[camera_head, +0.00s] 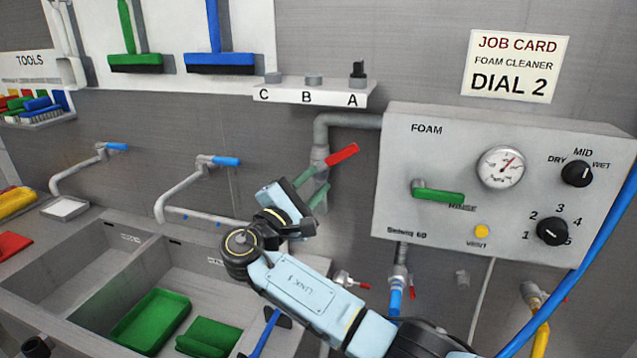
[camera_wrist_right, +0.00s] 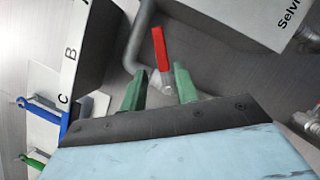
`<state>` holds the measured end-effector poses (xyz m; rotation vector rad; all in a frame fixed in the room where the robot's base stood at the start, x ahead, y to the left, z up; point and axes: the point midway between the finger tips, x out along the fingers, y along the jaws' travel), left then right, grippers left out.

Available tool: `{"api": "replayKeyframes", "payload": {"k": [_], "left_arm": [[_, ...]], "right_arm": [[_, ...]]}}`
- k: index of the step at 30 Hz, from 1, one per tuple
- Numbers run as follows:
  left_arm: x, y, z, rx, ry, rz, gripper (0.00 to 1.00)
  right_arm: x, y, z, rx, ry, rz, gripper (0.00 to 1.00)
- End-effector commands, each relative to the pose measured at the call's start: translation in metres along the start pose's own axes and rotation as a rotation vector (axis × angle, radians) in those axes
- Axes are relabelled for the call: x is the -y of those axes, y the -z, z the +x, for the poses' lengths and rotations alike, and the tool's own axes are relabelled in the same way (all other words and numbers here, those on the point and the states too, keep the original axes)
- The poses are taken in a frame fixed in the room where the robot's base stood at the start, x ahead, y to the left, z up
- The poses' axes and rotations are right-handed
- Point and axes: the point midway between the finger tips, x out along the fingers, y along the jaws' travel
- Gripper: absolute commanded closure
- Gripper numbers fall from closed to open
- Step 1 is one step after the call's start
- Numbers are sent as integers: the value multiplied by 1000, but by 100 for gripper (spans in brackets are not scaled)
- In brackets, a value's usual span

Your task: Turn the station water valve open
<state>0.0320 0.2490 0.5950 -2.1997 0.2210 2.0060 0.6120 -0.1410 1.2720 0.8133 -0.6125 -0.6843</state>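A valve with a red lever (camera_head: 342,154) sits on the grey pipe (camera_head: 321,130) left of the foam box. The lever slants up to the right in the head view. In the right wrist view the red lever (camera_wrist_right: 160,48) points up, away from the valve body (camera_wrist_right: 162,82). My right gripper (camera_head: 321,180) is open and empty, with green fingers close to the valve. In the right wrist view the gripper (camera_wrist_right: 160,72) has the valve body between its fingers in the picture; contact cannot be told. The arm partly hides the pipe below. My left gripper is not in view.
The foam box (camera_head: 390,220) with gauge and dials is close on the right. A shelf (camera_head: 318,92) marked C, B, A is above. Sinks (camera_head: 85,262) with green trays lie lower left. A blue hose (camera_head: 606,230) crosses at right. Smaller red-handled valves (camera_head: 400,284) sit below the box.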

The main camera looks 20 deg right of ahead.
Motion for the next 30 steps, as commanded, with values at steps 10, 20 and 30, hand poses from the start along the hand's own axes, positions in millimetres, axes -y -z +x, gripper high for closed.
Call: {"api": "replayKeyframes", "payload": {"k": [10, 20, 30], "left_arm": [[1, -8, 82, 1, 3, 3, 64], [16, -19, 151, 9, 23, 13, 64], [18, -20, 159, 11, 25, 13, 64]], "right_arm": [[94, 15, 43, -55, -304, -489, 100], [148, -20, 43, 195, -751, -1130, 100], [144, -30, 40, 316, -870, -1312, 100]]}}
